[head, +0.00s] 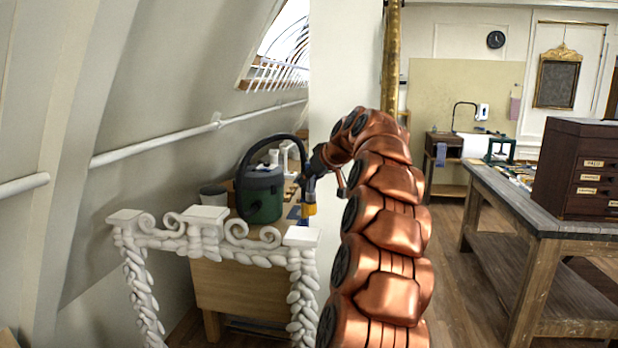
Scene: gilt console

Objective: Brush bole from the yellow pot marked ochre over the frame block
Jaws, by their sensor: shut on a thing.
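My gripper (310,185) is at the end of my copper-coloured arm, over the wooden worktable (235,290) behind the white carved console. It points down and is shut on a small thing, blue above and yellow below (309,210). At this size I cannot tell whether that is a brush, or whether the yellow part is a separate pot behind it. No label reading ochre can be read. I cannot make out the frame block; part of the worktable is hidden by the console and my arm.
The white carved console (207,215) stands in front of the worktable. A green vacuum cleaner (260,195) with a black hose is left of my gripper, beside a grey bin (213,196). At right, a workbench (540,220) carries a dark drawer cabinet (580,165). Floor shows between.

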